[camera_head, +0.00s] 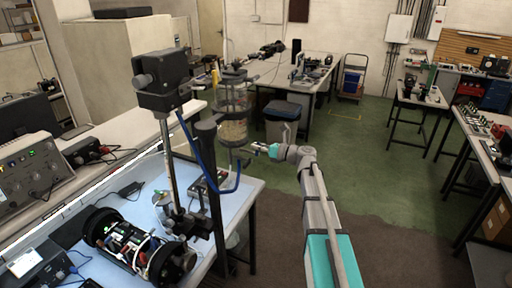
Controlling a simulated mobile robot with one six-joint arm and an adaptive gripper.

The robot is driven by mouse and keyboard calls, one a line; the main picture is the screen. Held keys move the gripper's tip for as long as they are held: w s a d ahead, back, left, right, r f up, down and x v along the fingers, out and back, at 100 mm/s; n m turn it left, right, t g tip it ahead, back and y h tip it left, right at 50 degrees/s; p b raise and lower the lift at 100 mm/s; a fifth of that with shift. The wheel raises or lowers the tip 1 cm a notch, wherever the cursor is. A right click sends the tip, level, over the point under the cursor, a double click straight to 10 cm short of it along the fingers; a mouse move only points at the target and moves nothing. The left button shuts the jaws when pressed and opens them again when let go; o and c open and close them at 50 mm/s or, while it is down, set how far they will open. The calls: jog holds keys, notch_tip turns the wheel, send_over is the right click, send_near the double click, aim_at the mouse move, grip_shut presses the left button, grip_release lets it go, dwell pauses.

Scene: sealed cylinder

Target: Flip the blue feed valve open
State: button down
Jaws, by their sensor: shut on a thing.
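A clear upright cylinder (233,128) with metal bands stands just beyond the workbench, with fittings on its top. A blue hose (203,158) hangs from a black box on a post and loops up toward the cylinder's lower side. My gripper (250,149) reaches in from the right at the cylinder's lower right side, where the hose end comes up. It is shut on what appears to be the blue feed valve's handle. The valve is very small here and mostly hidden by my gripper, so its lever angle cannot be told.
The black box (162,80) on its metal post and a dark upright stand (208,185) rise left of my gripper. The light blue bench mat (135,205) holds a black cylindrical device (135,245). A grey bin (283,117) stands behind. The green floor (370,160) to the right is open.

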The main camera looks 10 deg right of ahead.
jog(key=shift+s+a+n, duration=0.1)
jog(key=shift+s+n, duration=0.05)
jog(key=shift+n, duration=0.65)
jog(key=shift+s+a+n, duration=0.1)
jog(key=shift+s+n, duration=0.05)
jog(key=shift+n, duration=0.65)
jog(key=c, duration=0.6)
grip_release()
jog(key=shift+d, duration=0.1)
jog(key=shift+v, duration=5.9)
